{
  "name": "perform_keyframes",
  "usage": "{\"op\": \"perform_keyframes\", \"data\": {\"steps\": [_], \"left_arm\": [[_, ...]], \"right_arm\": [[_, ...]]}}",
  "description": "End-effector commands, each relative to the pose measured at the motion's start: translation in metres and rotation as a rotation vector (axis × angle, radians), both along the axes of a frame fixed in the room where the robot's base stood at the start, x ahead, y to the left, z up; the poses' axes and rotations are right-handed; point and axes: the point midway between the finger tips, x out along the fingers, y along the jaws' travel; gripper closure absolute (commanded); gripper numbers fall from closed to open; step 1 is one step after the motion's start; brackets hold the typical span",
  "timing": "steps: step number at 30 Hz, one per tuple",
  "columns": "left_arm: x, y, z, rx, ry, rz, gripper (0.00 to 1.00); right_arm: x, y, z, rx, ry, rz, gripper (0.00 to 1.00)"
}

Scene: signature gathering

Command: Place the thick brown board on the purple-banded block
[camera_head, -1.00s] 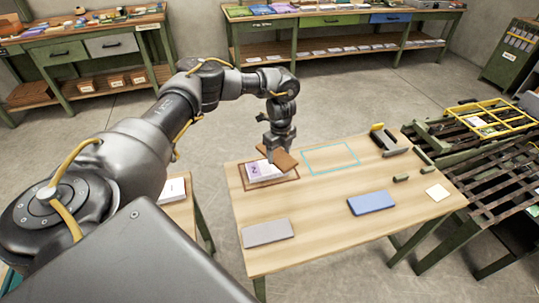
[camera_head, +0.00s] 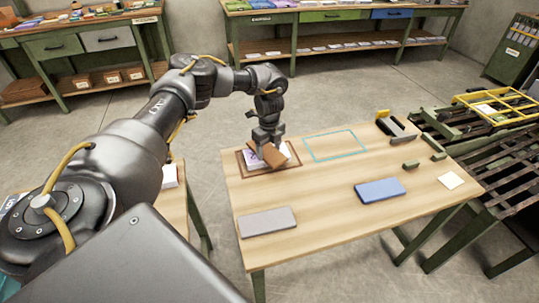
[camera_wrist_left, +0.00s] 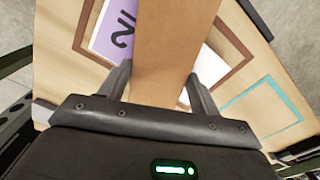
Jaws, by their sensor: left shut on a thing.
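My left gripper (camera_head: 268,146) is shut on the thick brown board (camera_head: 276,155), which looks tilted in the head view. In the left wrist view the board (camera_wrist_left: 176,45) runs between the two fingers (camera_wrist_left: 158,74). The white block with a purple band (camera_head: 252,161) lies on the table inside a brown outline. The board hangs over it and hides much of it. In the left wrist view the purple band (camera_wrist_left: 113,32) with a dark mark shows left of the board. I cannot tell whether board and block touch. My right gripper is not in view.
On the wooden table (camera_head: 320,210) lie a grey slab (camera_head: 267,222), a blue slab (camera_head: 380,190) and a pale square (camera_head: 450,180). A teal outline (camera_head: 336,145) is empty. A grey holder (camera_head: 395,127) stands at the back right. A slatted rack is beyond the right edge.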

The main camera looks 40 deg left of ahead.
Motion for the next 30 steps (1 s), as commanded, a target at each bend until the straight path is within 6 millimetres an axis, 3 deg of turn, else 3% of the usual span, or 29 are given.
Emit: {"op": "perform_keyframes", "data": {"steps": [4, 11, 12, 16, 21, 30], "left_arm": [[0.001, -0.001, 0.002, 0.0, -0.002, 0.0, 0.62], [0.0, -0.001, -0.003, -0.001, 0.0, 0.0, 0.62], [0.0, 0.0, -0.002, -0.001, 0.0, 0.0, 0.32], [0.0, 0.0, -0.002, -0.001, 0.0, 0.0, 0.15], [0.0, 0.0, -0.002, 0.0, -0.001, 0.0, 0.15], [0.0, 0.0, 0.009, 0.0, -0.001, 0.0, 0.15]], "right_arm": [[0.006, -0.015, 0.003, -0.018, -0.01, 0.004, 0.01], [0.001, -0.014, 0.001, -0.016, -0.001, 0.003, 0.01], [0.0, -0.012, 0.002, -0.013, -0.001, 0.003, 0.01], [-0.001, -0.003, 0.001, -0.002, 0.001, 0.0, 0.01], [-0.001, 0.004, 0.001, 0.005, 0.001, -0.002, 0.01], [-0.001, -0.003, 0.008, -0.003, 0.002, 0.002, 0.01]]}}
